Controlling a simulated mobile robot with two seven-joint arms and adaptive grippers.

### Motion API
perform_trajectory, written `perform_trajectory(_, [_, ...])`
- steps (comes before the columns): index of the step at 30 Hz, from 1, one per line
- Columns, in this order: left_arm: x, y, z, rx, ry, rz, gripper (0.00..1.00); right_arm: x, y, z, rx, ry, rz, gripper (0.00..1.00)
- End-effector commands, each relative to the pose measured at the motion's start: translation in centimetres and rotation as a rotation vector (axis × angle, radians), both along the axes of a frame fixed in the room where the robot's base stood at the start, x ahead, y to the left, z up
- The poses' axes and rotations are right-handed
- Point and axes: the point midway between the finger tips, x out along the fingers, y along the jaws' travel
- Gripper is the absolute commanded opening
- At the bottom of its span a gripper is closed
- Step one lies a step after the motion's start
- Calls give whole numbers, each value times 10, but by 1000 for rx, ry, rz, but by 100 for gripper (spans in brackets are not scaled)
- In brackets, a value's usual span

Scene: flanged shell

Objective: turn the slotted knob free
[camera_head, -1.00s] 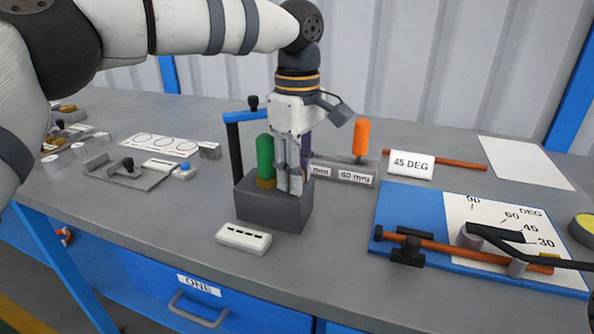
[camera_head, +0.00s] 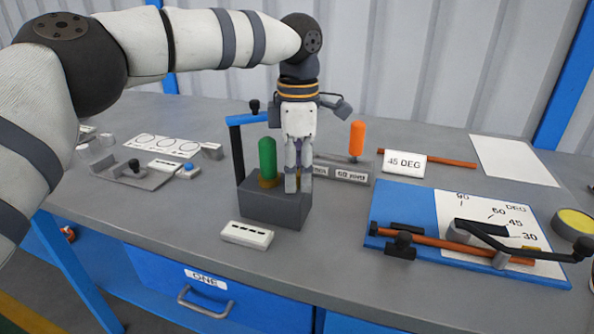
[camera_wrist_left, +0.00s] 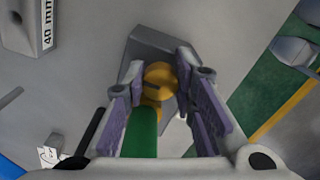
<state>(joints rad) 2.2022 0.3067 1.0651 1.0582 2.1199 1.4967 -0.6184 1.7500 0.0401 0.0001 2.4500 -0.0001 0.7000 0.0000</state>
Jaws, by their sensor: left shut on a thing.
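The slotted knob (camera_wrist_left: 160,76) is a round brass-yellow piece with a dark slot across its top, seen from above in the left wrist view. It sits at the grey block (camera_head: 272,207), beside a green upright cylinder (camera_head: 267,158) with a brass base. My left gripper (camera_head: 298,186) points straight down over the block's right part. Its purple-padded fingers are shut on the knob, one on each side. In the head view the fingers hide the knob. My right gripper is not in view.
A black post with a blue arm (camera_head: 247,119) stands at the block's left. A small white slotted piece (camera_head: 247,234) lies in front. A rack with an orange handle (camera_head: 357,139) stands behind right. The blue bending board (camera_head: 400,207) lies to the right.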

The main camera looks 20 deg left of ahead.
Motion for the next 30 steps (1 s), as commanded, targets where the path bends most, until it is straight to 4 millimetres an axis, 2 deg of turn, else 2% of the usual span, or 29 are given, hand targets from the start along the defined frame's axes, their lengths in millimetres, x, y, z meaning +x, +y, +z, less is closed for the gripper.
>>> perform_trajectory(18, [0,0,0,0,1,42,0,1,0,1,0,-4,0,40])
perform_trajectory(19, [0,0,0,0,1,42,29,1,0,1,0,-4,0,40])
perform_trajectory(21, [0,0,0,0,1,42,45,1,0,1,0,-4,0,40])
perform_trajectory(30, [0,0,1,-1,0,41,45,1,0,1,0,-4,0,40])
